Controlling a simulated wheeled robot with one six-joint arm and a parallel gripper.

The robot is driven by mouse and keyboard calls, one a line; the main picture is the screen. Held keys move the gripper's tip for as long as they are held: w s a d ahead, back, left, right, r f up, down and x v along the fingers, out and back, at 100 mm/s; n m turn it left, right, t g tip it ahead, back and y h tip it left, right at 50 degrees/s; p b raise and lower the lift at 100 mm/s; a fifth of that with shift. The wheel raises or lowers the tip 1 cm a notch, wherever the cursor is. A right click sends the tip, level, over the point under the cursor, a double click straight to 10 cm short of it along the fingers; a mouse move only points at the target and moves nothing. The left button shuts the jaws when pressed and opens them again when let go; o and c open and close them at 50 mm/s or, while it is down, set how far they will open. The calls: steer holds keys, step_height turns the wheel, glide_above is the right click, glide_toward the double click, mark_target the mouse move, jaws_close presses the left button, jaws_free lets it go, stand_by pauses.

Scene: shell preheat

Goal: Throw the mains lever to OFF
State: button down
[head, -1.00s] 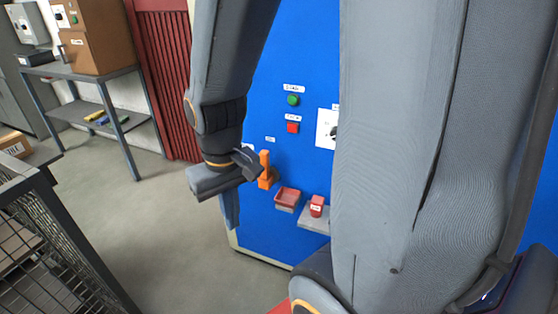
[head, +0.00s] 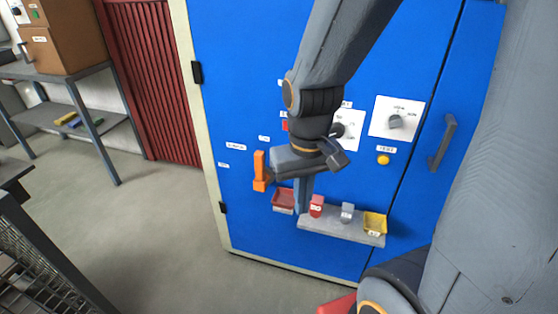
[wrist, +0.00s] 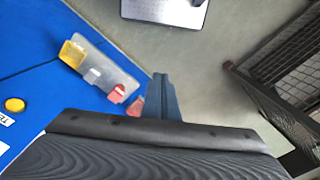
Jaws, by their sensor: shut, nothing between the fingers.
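The orange lever (head: 260,165) is on the blue cabinet front (head: 230,60) in the head view, left of my wrist, with its handle pointing up. Small white labels (head: 235,146) around it are too small to read. My gripper (head: 304,198) is shut and empty, pointing down in front of the cabinet, to the right of the lever and apart from it in the picture. Its blue-grey fingers also show in the wrist view (wrist: 162,98). The lever is not visible in the wrist view.
A red tray (head: 283,198) and a grey shelf (head: 335,228) with a red padlock-like item (head: 316,206), a grey one (head: 347,212) and a yellow bin (head: 375,222) sit beside my fingers. A door handle (head: 442,143) juts out at right.

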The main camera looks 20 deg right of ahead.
steer(key=w+d+m+t+y+p, duration=0.1)
steer(key=w+d+m+t+p, duration=0.1)
steer(key=w, duration=0.6)
steer(key=w+d+m+t+y+p, duration=0.1)
steer(key=w+d+m+t+p, duration=0.2)
steer(key=w+p, duration=0.4)
steer(key=shift+w+d+f+m+t, duration=0.2)
steer(key=shift+w+m+t, duration=0.3)
steer(key=shift+w+t, duration=0.6)
steer(key=shift+w+f, duration=0.1)
steer(key=shift+w, duration=0.05)
steer(key=p, duration=0.3)
glide_toward(260, 171)
steer(key=shift+w+d+f, duration=0.7)
steer(key=shift+w+f, duration=0.85)
steer(key=shift+w, duration=0.5)
steer(key=shift+w, duration=0.1)
